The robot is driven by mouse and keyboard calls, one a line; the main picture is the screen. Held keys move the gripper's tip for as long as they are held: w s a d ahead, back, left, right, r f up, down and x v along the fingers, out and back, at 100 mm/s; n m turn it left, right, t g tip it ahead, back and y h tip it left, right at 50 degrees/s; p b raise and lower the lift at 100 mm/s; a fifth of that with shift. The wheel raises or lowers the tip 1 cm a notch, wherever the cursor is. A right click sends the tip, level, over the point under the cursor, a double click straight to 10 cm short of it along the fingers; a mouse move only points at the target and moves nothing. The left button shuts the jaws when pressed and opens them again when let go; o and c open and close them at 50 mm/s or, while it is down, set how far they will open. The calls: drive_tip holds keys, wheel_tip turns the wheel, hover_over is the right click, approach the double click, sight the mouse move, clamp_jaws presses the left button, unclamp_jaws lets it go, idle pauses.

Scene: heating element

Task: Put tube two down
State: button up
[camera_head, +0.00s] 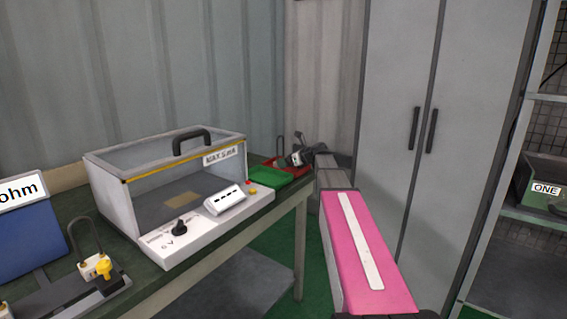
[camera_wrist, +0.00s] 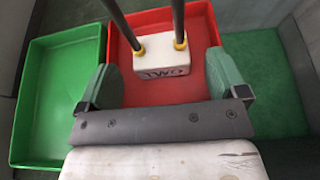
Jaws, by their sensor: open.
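Tube two is a white block marked TWO (camera_wrist: 161,60) with two dark rods and yellow rings. In the wrist view it is in the red tray (camera_wrist: 140,93), just beyond and between my fingertips. My gripper (camera_wrist: 168,82) is open, with a gap between each green finger and the block. In the head view my gripper (camera_head: 312,151) is at the far end of the bench, by the red tray (camera_head: 268,163). The white block (camera_head: 297,158) shows small there, partly hidden by my gripper. Whether its underside touches the tray floor is hard to tell.
An empty green tray (camera_wrist: 58,90) stands beside the red one. A clear-lidded test box (camera_head: 170,195) with a black handle is nearer on the bench. Another tube (camera_head: 95,266) stands by the ohm sign (camera_head: 20,190). A grey cabinet (camera_head: 400,150) is to the right.

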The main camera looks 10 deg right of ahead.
drive_tip(key=v, duration=0.9)
